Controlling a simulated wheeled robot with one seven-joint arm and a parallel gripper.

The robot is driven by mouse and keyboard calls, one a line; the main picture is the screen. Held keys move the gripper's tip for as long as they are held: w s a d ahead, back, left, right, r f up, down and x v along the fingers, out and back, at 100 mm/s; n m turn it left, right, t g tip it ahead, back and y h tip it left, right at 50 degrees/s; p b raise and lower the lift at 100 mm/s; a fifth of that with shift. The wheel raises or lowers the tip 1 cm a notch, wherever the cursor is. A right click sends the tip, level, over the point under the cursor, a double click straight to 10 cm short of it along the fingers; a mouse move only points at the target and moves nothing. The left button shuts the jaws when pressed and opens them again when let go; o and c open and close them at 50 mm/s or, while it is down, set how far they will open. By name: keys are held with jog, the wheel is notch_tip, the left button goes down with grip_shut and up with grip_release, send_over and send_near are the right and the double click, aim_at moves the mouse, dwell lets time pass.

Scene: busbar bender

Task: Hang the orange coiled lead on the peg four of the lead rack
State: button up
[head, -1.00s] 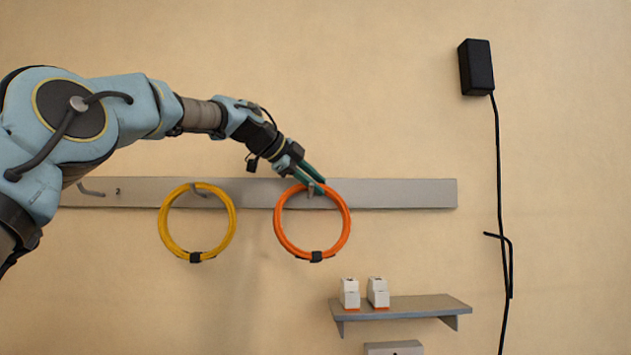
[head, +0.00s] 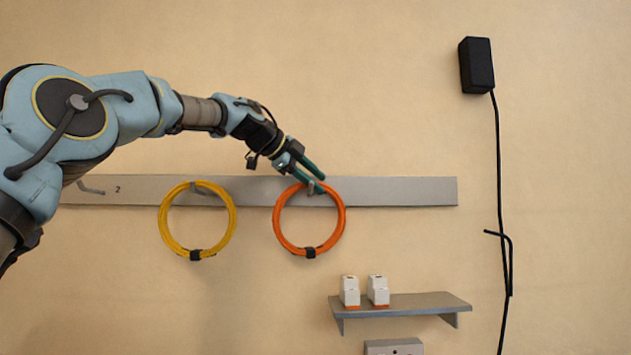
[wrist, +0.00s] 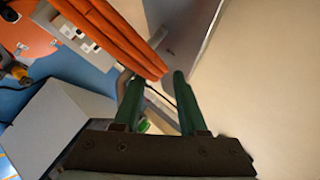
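The orange coiled lead (head: 341,222) hangs against the grey lead rack (head: 405,191), its black tie at the bottom. Its top loop rests around a peg (head: 311,187), right of the yellow coil's peg. That peg's number is not visible. My gripper (head: 323,185) is at the top of the orange coil, its green fingers spread apart, one near the loop. In the wrist view my gripper (wrist: 157,85) is open with nothing between the fingertips. The orange strands (wrist: 115,35) pass beyond the fingertips at upper left; whether a finger touches them I cannot tell.
A yellow coil (head: 232,222) hangs on the peg to the left. The peg (head: 90,189) near the label 2 is empty. A shelf (head: 415,305) with white-and-orange blocks is below right. A black box (head: 477,65) with a hanging cable is at right.

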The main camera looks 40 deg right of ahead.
jog(key=shift+o, duration=0.2)
jog(key=shift+f, duration=0.35)
jog(key=shift+a, duration=0.15)
jog(key=shift+a+r+b, duration=0.1)
jog(key=shift+a+b, duration=0.2)
jog(key=shift+b, duration=0.1)
jog(key=b+v, duration=0.3)
jog(key=v, duration=0.7)
jog(key=shift+r, duration=0.5)
